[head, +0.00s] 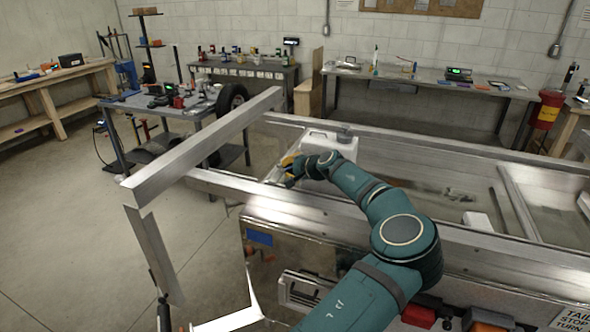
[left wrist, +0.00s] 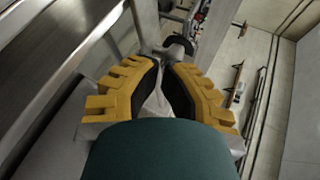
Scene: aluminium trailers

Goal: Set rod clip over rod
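My left gripper (head: 290,172) is at the trailer's near corner, beside the metal side rail (head: 330,213), partly hidden by my own wrist. In the left wrist view, its yellow-backed fingers (left wrist: 164,68) come close together at the tips, with a gap nearer the palm. A small dark curved piece on a grey stem, which looks like the rod clip (left wrist: 181,44), sits at the fingertips and seems to be held between them. I cannot pick out the rod for certain in either view. My right gripper is not in view.
A long metal beam (head: 205,143) juts out to the left. The trailer bed (head: 430,185) extends to the right.

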